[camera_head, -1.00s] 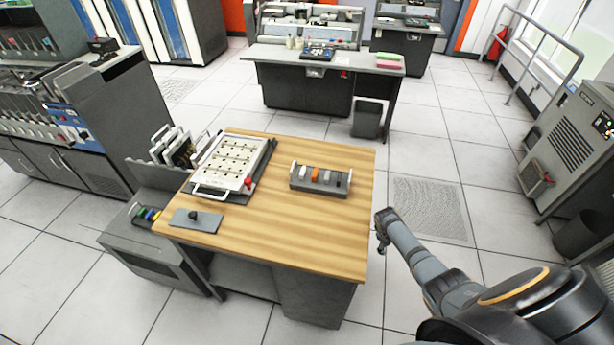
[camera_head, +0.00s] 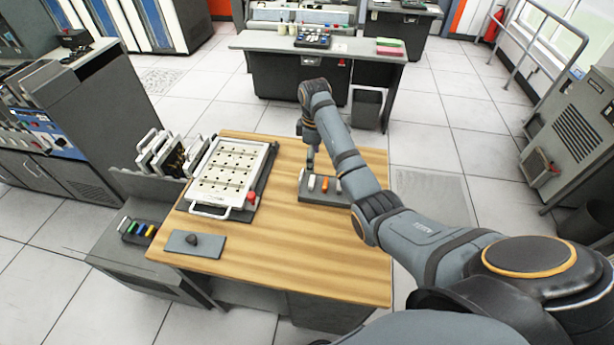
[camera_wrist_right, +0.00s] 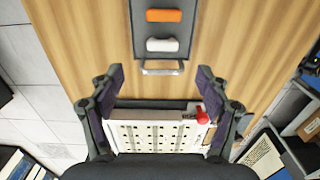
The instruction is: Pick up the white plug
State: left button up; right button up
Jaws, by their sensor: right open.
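The white plug (camera_head: 311,183) stands in a dark grey holder block (camera_head: 312,196) on the wooden table, left of an orange plug (camera_head: 325,184). In the right wrist view the white plug (camera_wrist_right: 162,45) lies crosswise in the block, between the orange plug (camera_wrist_right: 163,15) and the block's end handle. My right gripper (camera_head: 311,160) hangs over the left end of the block. In the wrist view its fingers (camera_wrist_right: 158,82) are spread wide with nothing between them, and the white plug is beyond them, near the picture's top. My left gripper is not in view.
A white perforated panel (camera_head: 228,178) with a handle and a red knob (camera_head: 253,197) lies left of the block. A grey plate with a dark knob (camera_head: 193,243) is at the table's front left. The table's front right (camera_head: 330,250) is bare.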

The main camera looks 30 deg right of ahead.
aim_at(314, 181)
jog(key=f, duration=0.2)
jog(key=s+f, duration=0.1)
jog(key=shift+f+p, duration=0.3)
jog(key=shift+f, duration=0.05)
notch_tip(314, 181, down, 2)
jog(key=shift+w+d+f+p, duration=0.1)
jog(key=shift+w+f+p, duration=0.05)
jog(key=shift+f+p, duration=0.15)
notch_tip(314, 181, down, 4)
jog(key=shift+r+p, duration=0.15)
jog(key=shift+p, duration=0.15)
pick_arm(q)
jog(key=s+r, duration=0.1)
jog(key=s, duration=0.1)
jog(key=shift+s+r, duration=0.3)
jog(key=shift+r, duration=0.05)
pick_arm(e)
jog(key=c, duration=1)
